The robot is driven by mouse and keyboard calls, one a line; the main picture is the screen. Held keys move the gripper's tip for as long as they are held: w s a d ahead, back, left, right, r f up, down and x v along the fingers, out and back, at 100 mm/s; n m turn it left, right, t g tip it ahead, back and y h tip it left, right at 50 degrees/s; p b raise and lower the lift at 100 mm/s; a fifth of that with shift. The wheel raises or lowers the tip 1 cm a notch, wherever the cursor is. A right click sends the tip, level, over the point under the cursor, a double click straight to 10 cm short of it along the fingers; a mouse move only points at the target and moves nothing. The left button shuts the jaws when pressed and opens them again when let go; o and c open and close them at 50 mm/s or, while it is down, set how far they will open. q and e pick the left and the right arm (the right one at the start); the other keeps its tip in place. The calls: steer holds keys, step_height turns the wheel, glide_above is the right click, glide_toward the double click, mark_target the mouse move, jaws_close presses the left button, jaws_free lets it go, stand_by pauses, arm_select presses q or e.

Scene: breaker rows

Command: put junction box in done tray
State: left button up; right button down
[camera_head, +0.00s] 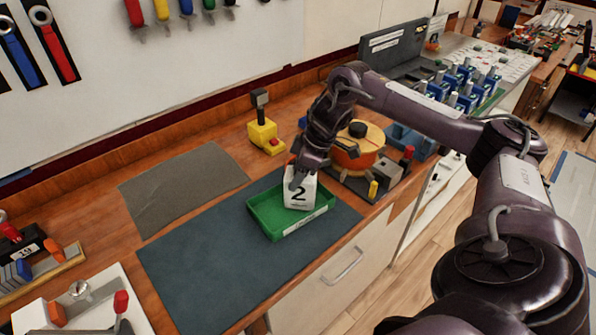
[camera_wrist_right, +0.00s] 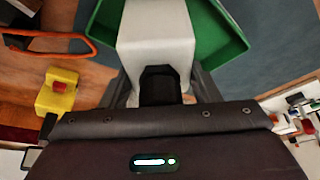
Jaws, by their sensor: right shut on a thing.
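The junction box (camera_head: 299,193) is a white block with a black "2" on its face. It also shows large in the right wrist view (camera_wrist_right: 156,35). My right gripper (camera_head: 302,170) is shut on its upper part. The box is over the right part of the green done tray (camera_head: 265,224), within the rim as seen from the head; I cannot tell whether it touches the floor. The tray (camera_wrist_right: 232,32) also shows beyond the box in the wrist view. My left gripper is not in view.
The tray lies on a dark blue-green mat (camera_head: 190,268). A yellow device with a lever (camera_head: 265,135) stands behind it, and an orange round device (camera_head: 357,148) stands close to its right. A grey mat (camera_head: 182,188) at the left is clear.

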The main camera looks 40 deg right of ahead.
steer(key=shift+c, duration=2.4)
jaws_free()
steer(key=shift+f, duration=0.1)
steer(key=shift+s+r, duration=0.1)
steer(key=shift+r, duration=0.4)
steer(key=v, duration=0.5)
steer(key=shift+r, duration=0.1)
steer(key=p+v, duration=0.3)
steer(key=v, duration=0.3)
steer(key=shift+s, duration=0.15)
